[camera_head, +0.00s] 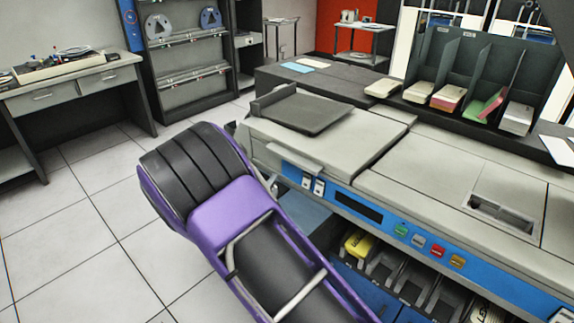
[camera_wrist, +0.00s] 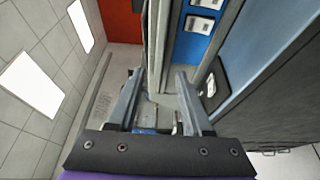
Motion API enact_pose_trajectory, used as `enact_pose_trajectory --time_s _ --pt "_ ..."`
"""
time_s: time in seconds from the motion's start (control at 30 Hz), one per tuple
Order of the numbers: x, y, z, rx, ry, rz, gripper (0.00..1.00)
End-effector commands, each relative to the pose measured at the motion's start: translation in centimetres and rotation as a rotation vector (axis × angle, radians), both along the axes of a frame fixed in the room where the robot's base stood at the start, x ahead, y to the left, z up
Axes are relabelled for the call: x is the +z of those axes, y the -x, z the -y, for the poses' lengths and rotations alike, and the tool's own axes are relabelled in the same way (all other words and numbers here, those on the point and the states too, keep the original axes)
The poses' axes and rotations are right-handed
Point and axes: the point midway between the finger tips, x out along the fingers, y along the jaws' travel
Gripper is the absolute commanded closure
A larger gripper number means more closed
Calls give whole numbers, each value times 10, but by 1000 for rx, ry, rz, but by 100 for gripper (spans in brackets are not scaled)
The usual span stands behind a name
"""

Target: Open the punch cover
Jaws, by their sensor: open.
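The punch machine's cover (camera_head: 335,143) is a flat light-grey panel on top of the left part of the machine, lying level and apparently shut. A grey lip (camera_head: 294,163) juts from its front edge, above two white switches on the blue panel. My gripper (camera_wrist: 161,73) is open in the wrist view, its two fingers pointing towards the machine's front. A thin, pale upright edge (camera_wrist: 155,45), perhaps the lip, shows between or just beyond the fingertips. I cannot tell if they touch it. In the head view my purple and black arm hides the gripper.
The blue front panel (camera_head: 385,221) carries a dark display and coloured buttons. Below it are open card pockets (camera_head: 384,268). A dark card tray (camera_head: 302,112) sits on top behind the cover. A rack of card stacks (camera_head: 452,73) stands at the back right. Floor at left is clear.

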Motion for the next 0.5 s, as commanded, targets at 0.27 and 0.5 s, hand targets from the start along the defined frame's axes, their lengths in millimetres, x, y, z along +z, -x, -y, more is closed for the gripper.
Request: enact_pose_trajectory --time_s 0.27,0.5 --pt "0 -61 18 -3 1 2 50" --pt "0 -101 29 -2 1 2 50"
